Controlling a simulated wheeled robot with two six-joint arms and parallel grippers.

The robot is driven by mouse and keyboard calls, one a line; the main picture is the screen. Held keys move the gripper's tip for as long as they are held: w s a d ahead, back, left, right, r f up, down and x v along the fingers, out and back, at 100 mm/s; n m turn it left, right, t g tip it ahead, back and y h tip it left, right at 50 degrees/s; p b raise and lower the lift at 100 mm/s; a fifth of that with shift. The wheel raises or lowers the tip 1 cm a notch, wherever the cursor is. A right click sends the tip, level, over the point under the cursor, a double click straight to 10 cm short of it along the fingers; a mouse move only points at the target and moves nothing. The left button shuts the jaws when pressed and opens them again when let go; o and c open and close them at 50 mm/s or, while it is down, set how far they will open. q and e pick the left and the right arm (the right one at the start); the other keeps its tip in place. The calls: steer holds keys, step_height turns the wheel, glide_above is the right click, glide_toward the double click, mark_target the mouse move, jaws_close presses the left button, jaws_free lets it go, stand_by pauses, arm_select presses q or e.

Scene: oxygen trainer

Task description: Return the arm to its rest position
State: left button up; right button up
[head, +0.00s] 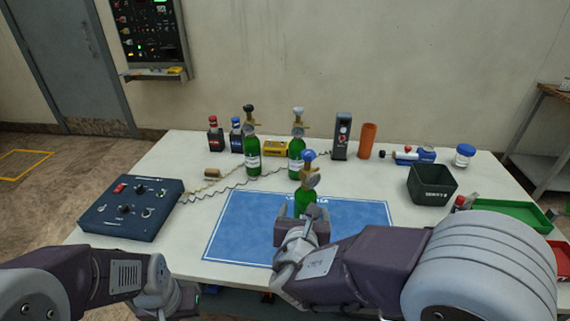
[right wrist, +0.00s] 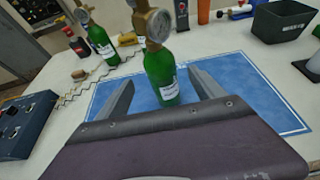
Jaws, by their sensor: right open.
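My right gripper (head: 302,216) is over the near middle of the blue mat (head: 250,215). In the right wrist view its two fingers (right wrist: 160,88) are spread apart, with a green bottle (right wrist: 160,72) seen between and beyond them.
Two more green bottles, a left one (head: 253,160) and a right one (head: 296,155), stand behind the mat. A blue control box (head: 132,208) is at the left. A dark bin (head: 432,184), green tray (head: 510,213) and red tray (head: 560,258) are at the right. Coiled cables cross the left side.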

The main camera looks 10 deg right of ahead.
steer(key=s+d+f+m+g+h+p, duration=0.2)
steer(key=s+d+m+g+p, duration=0.25)
steer(key=d+m, duration=0.35)
steer(key=s+d+f+m+g+y+p, duration=0.1)
steer(key=s+d+f+m+g+p, duration=0.2)
steer(key=s+m+g, duration=0.5)
steer(key=a+m+y+p, duration=0.1)
steer(key=m, duration=0.4)
steer(key=s+a+m+y+p, duration=0.1)
steer(key=a+m+y, duration=0.1)
steer(key=m, duration=0.4)
steer(key=s+a+r+m+y+p, duration=0.1)
steer(key=a+m+y+p, duration=0.1)
steer(key=m, duration=0.4)
steer(key=shift+a+t, duration=0.2)
steer(key=shift+t, duration=0.15)
